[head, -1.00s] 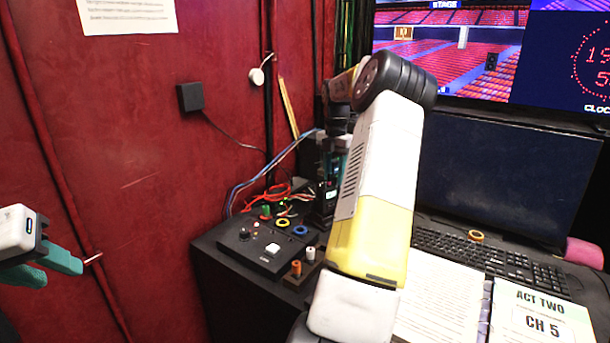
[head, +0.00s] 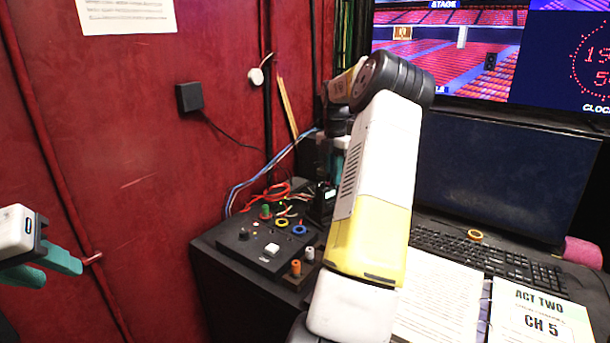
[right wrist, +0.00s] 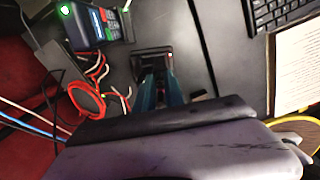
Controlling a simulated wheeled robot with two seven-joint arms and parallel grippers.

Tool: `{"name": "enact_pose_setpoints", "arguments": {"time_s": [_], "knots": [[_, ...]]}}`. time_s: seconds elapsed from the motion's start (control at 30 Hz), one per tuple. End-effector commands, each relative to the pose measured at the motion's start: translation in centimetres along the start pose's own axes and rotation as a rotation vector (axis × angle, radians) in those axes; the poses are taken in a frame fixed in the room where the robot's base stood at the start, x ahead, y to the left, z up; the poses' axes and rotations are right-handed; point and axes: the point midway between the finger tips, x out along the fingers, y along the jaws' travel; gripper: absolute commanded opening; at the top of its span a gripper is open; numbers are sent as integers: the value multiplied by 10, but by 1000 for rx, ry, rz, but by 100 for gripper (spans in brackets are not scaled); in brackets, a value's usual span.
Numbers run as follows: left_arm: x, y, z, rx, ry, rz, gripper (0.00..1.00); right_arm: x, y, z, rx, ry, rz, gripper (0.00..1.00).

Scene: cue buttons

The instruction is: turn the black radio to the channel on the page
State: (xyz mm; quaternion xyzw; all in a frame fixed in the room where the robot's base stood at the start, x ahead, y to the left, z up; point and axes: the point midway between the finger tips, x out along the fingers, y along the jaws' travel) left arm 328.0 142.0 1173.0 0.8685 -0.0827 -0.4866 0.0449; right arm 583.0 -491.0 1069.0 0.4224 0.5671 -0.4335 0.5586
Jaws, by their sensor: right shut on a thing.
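In the right wrist view my right gripper (right wrist: 161,88) has its teal fingers close together on a small dark thing (right wrist: 152,60), which looks like part of the black radio. The fingers hide much of it, and no channel number is readable. In the head view my right arm covers most of that spot. The page (head: 540,318) lies at the lower right and reads "ACT TWO" and "CH 5". My left gripper (head: 62,268) is at the left edge by the red wall, away from the objects; its fingers look apart and empty.
A black box with a lit green light and a display (right wrist: 97,22) stands beside my right gripper. Red and blue cables (head: 270,193) run near it. A button panel (head: 258,250), a keyboard (head: 500,262) and a dark monitor (head: 500,180) are close by.

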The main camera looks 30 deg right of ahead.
Motion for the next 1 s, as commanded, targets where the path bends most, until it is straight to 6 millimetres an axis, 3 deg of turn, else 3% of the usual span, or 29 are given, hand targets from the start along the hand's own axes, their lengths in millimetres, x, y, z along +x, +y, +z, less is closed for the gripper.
{"name": "enact_pose_setpoints", "arguments": {"time_s": [0.6,1.0], "knots": [[0,0,0,0,0,0,36,-1,0,0,397,7,0,0],[0,0,0,0,0,0,36,0,0,0,494,9,0,0]]}}
